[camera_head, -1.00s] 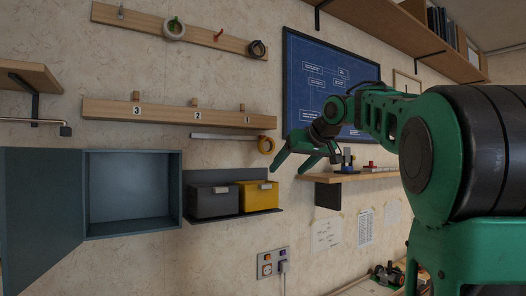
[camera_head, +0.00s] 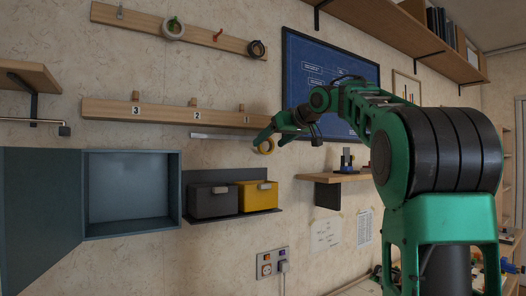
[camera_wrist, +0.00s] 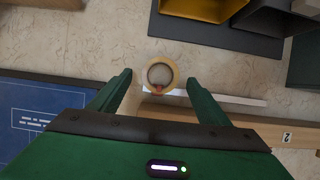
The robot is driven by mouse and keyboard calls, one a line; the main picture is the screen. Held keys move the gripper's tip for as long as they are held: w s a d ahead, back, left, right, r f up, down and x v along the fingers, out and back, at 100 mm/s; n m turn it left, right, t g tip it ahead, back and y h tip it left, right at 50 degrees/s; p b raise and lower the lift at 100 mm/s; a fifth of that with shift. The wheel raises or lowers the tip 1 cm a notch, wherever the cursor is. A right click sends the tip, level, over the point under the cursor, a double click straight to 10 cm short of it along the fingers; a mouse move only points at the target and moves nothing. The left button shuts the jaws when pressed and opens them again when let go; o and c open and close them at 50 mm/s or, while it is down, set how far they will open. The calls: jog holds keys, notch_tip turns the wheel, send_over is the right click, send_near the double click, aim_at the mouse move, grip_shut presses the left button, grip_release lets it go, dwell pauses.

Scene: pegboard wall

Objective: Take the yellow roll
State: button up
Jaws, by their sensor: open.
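The yellow roll (camera_wrist: 151,83) is a tape ring that shows between my two fingers in the wrist view, a little past their tips. A small red peg tip shows in its hole, at the ring's lower edge. In the head view the yellow roll (camera_head: 267,146) hangs below the right end of the numbered rail, partly hidden by my gripper. My gripper (camera_head: 267,139) is open and empty, with its fingers on either side of the roll's line. I cannot tell whether a finger touches the roll.
The numbered rail (camera_head: 163,112) and a thin pale bar (camera_head: 213,137) are beside the roll. Grey and yellow bins (camera_head: 258,196) sit on a shelf below. A blue framed board (camera_head: 312,75) is behind my arm. An open blue cabinet (camera_head: 130,187) stands left.

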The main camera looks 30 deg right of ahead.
jog(key=x, duration=0.4)
jog(key=shift+w+f, duration=0.15)
jog(key=c, duration=1.1)
jog(key=shift+c, duration=0.2)
